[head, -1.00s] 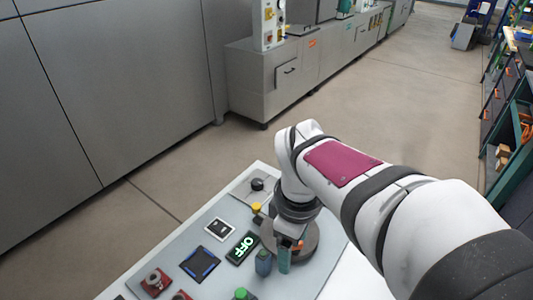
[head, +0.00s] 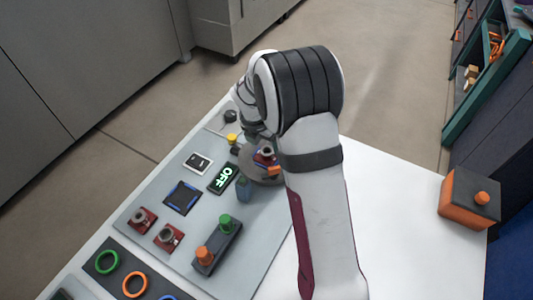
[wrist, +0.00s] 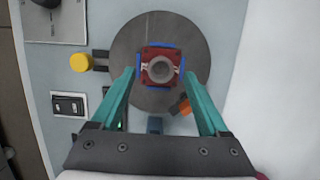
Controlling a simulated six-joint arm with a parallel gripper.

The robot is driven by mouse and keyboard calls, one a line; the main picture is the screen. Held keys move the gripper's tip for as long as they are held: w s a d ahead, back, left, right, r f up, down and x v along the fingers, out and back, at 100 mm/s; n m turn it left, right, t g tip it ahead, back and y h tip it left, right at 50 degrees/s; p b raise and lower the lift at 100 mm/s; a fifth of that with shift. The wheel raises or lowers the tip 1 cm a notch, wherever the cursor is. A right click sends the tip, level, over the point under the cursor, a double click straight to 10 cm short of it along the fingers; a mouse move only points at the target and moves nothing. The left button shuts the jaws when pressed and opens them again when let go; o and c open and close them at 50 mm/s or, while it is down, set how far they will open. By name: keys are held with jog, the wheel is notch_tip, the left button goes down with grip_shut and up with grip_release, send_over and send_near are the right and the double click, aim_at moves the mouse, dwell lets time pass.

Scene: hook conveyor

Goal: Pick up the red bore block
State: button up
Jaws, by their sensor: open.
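A red bore block (wrist: 160,52) with a grey ring around its bore sits on the round grey turntable (wrist: 125,42), with blue edges showing around it. In the head view the block (head: 264,157) is partly covered by my arm. My gripper (wrist: 160,72) is open, its teal fingers on either side of the block. I cannot tell whether they touch it. Two more red blocks with grey rings (head: 142,219) (head: 169,237) stand on the panel's left side.
A lit OFF sign (head: 223,178), a blue-edged black pad (head: 182,198) and a yellow knob (wrist: 81,62) lie near the turntable. A box with green and orange buttons (head: 217,245) stands in front. An orange-and-black box (head: 469,200) is at the right. The white table between is clear.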

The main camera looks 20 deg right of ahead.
jog(key=x, duration=0.2)
jog(key=shift+d+f, duration=0.1)
jog(key=shift+f, duration=0.3)
grip_shut()
jog(key=shift+r, duration=0.1)
